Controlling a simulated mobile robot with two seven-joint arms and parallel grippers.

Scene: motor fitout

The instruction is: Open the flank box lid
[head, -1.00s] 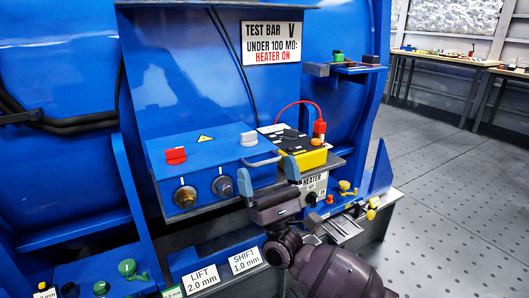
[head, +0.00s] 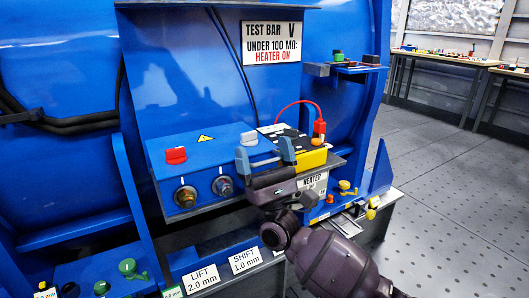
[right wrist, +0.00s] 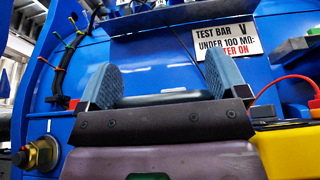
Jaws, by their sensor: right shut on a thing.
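The flank box (head: 190,190) is a blue box on the side of the large blue machine. Its flat blue lid (head: 215,150) carries a red knob, a grey knob and a yellow warning triangle, and lies down. A grey bar handle (head: 265,161) stands at the lid's front right. My right gripper (head: 265,158) is at this handle, one blue-grey finger at each end of the bar, shut on it. In the right wrist view the bar (right wrist: 160,98) lies between the two fingers. My left gripper is not in view.
A yellow tester (head: 312,158) with a red lead stands close right of my gripper. A heater label (head: 313,182) is just below. Small parts sit on a lower ledge (head: 345,205). Open floor (head: 450,180) lies to the right, with tables behind.

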